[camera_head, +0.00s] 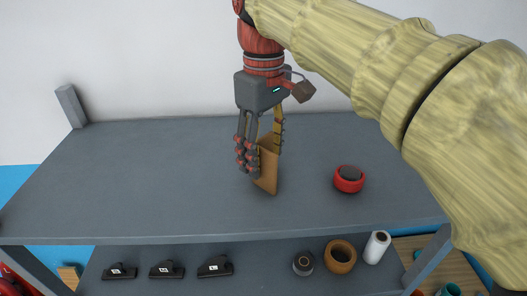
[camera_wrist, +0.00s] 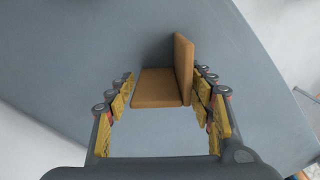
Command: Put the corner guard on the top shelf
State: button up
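The corner guard (camera_head: 267,170) is a brown L-shaped piece on the grey top shelf (camera_head: 150,170). In the wrist view, the corner guard (camera_wrist: 183,68) shows one flat leg and one upright leg on the right. My gripper (camera_head: 262,148) points down over it. In the wrist view, my gripper (camera_wrist: 164,82) has its fingers spread apart, one on each side of the guard. The right finger is close to the upright leg; a gap shows at the left finger. Part of the guard is hidden behind the fingers in the head view.
A red and dark round roll (camera_head: 349,179) sits on the top shelf to the right. The lower shelf holds several black tools (camera_head: 166,269), a brown roll (camera_head: 340,256) and a white roll (camera_head: 377,247). The top shelf's left side is clear.

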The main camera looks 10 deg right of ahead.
jog(key=shift+o, duration=0.9)
notch_tip(320, 180, up, 12)
jog(key=shift+r+p, duration=0.15)
jog(key=shift+p, duration=0.25)
